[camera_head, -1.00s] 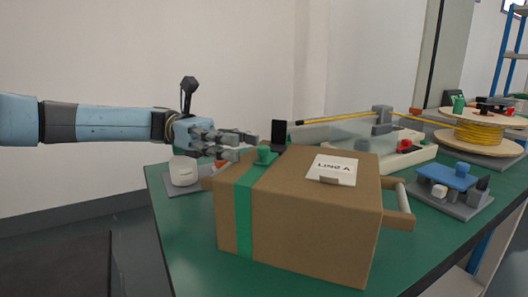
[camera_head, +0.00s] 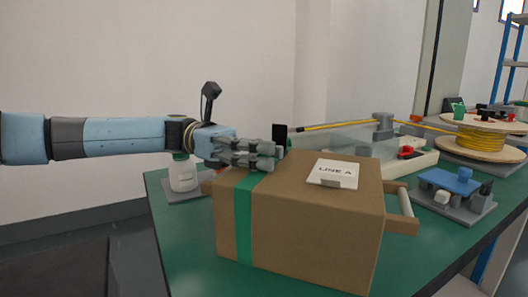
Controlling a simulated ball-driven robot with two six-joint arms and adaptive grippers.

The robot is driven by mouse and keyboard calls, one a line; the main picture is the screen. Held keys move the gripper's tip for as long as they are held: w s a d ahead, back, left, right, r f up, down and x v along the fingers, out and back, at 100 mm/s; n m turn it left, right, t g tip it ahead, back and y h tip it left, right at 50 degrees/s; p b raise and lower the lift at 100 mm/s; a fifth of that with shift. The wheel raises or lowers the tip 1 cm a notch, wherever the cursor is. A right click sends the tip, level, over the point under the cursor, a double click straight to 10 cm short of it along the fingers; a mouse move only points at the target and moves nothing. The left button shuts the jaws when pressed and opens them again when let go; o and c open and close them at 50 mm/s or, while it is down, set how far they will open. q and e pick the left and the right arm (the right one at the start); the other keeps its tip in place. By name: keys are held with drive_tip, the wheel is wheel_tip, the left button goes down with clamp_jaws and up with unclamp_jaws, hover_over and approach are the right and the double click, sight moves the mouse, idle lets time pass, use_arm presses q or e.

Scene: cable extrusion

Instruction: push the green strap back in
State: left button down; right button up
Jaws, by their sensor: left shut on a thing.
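A brown cardboard box (camera_head: 320,232) stands on the green table, with a white label reading "LINE A" (camera_head: 333,173) on its top. The green strap (camera_head: 244,222) runs down the box's front face near its left side and over the left part of the top. My right gripper is out of view.
A blue-topped fixture (camera_head: 454,182) and a yellow cable spool (camera_head: 480,140) stand to the right. A white container (camera_head: 183,176) stands behind left. The table's front left is clear.

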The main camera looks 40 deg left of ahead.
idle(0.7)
use_arm(q)
drive_tip(key=shift+w+a+r, duration=0.1)
drive_tip(key=shift+w+a, duration=0.05)
drive_tip(key=shift+w, duration=0.15)
drive_tip(key=shift+w+a, duration=0.2)
drive_tip(key=shift+w, duration=0.05)
drive_tip(key=shift+d, duration=0.1)
drive_tip(key=c, duration=1.2)
unclamp_jaws()
drive_tip(key=v, duration=1.2)
drive_tip(key=shift+s, duration=0.1)
